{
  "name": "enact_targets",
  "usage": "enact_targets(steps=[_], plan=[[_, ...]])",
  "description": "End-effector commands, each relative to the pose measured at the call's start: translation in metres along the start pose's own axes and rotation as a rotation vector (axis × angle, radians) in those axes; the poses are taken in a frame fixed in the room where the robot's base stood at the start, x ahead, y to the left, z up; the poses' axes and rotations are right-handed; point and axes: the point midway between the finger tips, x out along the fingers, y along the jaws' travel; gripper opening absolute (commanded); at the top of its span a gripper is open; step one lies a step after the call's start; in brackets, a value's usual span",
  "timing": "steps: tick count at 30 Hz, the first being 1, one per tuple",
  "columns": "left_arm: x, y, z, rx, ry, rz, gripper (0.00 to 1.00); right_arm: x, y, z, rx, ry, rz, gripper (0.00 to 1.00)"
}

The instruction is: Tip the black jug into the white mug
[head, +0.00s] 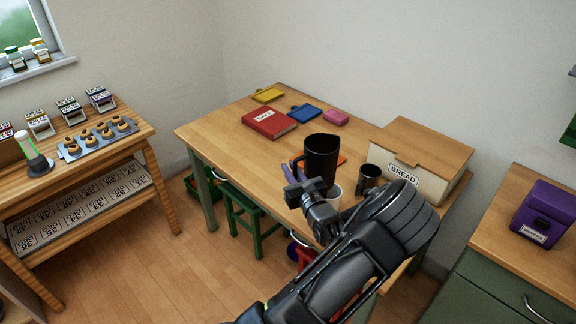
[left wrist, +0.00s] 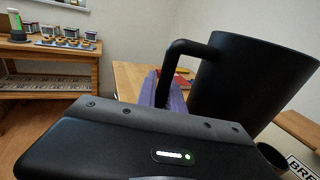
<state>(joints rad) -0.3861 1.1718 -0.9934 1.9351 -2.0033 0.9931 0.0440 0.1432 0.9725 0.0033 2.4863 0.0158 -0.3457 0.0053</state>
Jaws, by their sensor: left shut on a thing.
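The black jug (head: 321,158) is nearly upright above the near part of the wooden table. My left gripper (head: 303,184) is shut on it at its handle side, left of the body. The white mug (head: 334,193) stands on the table just below and right of the jug, partly hidden by my gripper and arm. Its inside cannot be seen. My right gripper is not in view.
A dark mug (head: 368,176) stands right of the white mug, by the bread bin (head: 423,160). The table's left part (head: 222,128) is clear. A green stool (head: 248,217) stands below.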

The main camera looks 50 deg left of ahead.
Motion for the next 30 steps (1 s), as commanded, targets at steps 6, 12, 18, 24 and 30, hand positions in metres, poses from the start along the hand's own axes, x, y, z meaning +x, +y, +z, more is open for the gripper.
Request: enact_targets(steps=[6, 12, 18, 24, 30], plan=[[0.001, 0.001, 0.003, 0.006, -0.004, 0.001, 0.00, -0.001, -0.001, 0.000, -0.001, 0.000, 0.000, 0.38], [0.001, 0.005, 0.008, 0.072, -0.009, 0.001, 0.00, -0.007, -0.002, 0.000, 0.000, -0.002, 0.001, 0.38], [0.001, 0.015, 0.019, 0.244, -0.021, 0.000, 0.00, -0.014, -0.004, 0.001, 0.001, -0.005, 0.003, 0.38], [0.002, 0.021, 0.030, 0.451, -0.034, 0.002, 0.00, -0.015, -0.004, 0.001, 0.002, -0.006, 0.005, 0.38], [0.002, 0.021, 0.029, 0.447, -0.034, 0.002, 0.00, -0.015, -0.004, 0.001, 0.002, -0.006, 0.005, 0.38]])
